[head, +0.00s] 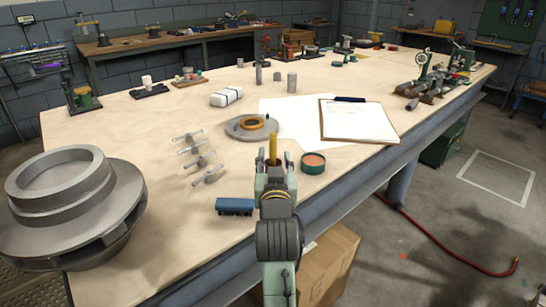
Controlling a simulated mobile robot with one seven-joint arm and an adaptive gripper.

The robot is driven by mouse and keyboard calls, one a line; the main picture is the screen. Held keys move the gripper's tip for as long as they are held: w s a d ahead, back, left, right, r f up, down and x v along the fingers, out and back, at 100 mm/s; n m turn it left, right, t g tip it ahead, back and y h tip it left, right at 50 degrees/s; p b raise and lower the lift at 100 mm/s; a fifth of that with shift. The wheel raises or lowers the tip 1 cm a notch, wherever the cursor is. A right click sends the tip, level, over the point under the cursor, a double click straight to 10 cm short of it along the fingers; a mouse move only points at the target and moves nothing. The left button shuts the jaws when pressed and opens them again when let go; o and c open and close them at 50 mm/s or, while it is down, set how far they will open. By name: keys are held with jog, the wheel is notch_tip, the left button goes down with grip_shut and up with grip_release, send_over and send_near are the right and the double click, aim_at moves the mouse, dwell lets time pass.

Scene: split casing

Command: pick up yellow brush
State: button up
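A slim upright yellow piece (272,147), which looks like the handle of the yellow brush, shows at the front part of the workbench, right of centre. Its lower end is hidden by my gripper. My gripper (274,169) reaches over the bench's front edge from below. Its two fingers look apart, with the yellow piece showing in or just beyond the gap between them. From this one view I cannot tell whether they touch it.
A blue block-like item (235,206) lies left of my gripper. A green round tin (313,163) stands close on the right. A grey disc (240,130), clipboard (360,122) and several metal valve-like pieces (196,160) lie around. A large grey casing (70,205) fills the left.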

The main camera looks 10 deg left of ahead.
aim_at(273, 149)
jog(key=x, duration=0.2)
jog(key=p+x, duration=0.1)
jog(key=x, duration=0.2)
jog(key=p+x, duration=0.1)
jog(key=x, duration=0.1)
jog(key=shift+w+a+f, duration=0.15)
jog(key=shift+w+f, duration=0.15)
jog(key=shift+f, duration=0.1)
jog(key=shift+c, duration=0.2)
grip_shut()
